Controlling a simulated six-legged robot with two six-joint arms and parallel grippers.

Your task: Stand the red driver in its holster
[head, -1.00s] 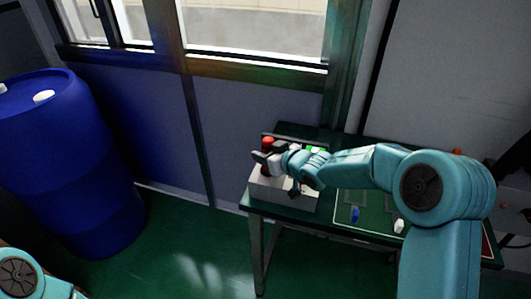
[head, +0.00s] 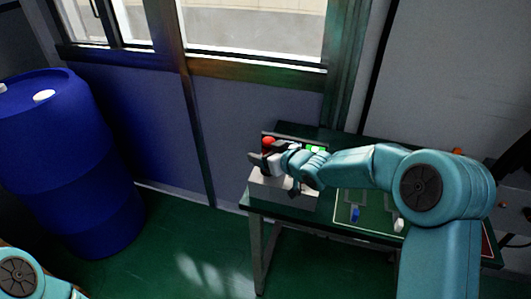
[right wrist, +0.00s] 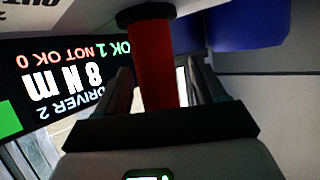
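The red driver stands roughly upright; its red top (head: 268,142) shows above my right gripper (head: 256,160) at the left end of the table. In the right wrist view, which is upside down, the red handle (right wrist: 152,65) is between the two fingers of my right gripper (right wrist: 160,75). A gap shows between the handle and one finger, so the gripper looks open around it. A black collar (right wrist: 145,13) is at the handle's lower end, against a pale surface. The holster itself I cannot clearly make out. My left gripper is out of view.
A grey-white box (head: 280,188) sits on the green table (head: 325,132). A display (right wrist: 75,75) reads driver 2, 8 N m, OK 1, NOT OK 0. Blue (head: 355,214) and white (head: 399,225) pieces lie right. A blue barrel (head: 70,165) stands left.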

